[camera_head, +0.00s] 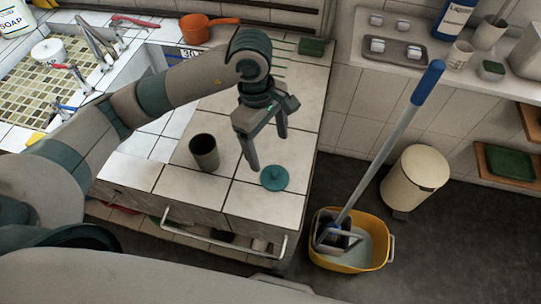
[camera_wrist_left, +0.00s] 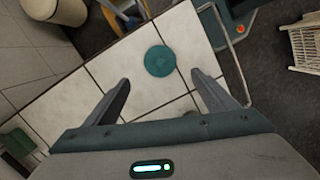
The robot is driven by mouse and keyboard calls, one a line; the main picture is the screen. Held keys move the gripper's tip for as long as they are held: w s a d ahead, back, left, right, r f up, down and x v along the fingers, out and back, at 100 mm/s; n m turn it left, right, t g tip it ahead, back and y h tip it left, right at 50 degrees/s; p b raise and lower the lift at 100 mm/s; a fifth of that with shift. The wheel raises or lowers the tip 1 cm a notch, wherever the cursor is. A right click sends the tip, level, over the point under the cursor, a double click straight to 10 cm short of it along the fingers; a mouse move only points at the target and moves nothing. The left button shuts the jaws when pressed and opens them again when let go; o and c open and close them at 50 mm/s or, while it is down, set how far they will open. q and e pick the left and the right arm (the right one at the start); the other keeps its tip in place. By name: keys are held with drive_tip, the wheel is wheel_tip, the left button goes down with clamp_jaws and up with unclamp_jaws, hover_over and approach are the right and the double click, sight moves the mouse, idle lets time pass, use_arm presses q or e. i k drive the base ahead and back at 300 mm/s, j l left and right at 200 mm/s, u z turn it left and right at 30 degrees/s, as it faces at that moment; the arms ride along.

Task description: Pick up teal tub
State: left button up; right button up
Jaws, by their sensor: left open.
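A round teal tub (camera_head: 275,178) with a small raised middle on top sits on the white tiled counter near its front right corner. In the left wrist view the teal tub (camera_wrist_left: 160,60) shows from above as a round disc, ahead of the fingertips and between their lines. My left gripper (camera_head: 267,150) is open and empty, pointing down above the counter close to the tub and apart from it. Its two spread fingers also show in the left wrist view (camera_wrist_left: 160,82). My right gripper is not in view.
A dark grey cup (camera_head: 204,152) stands on the counter left of the tub. An orange pot (camera_head: 196,28) and a green sponge (camera_head: 311,46) lie farther back. A yellow mop bucket (camera_head: 322,256) and a cream bin (camera_head: 414,178) stand on the floor at right. A rail (camera_head: 222,243) runs along the counter front.

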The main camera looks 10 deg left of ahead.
sight(203, 147)
drive_tip(key=u, duration=1.05)
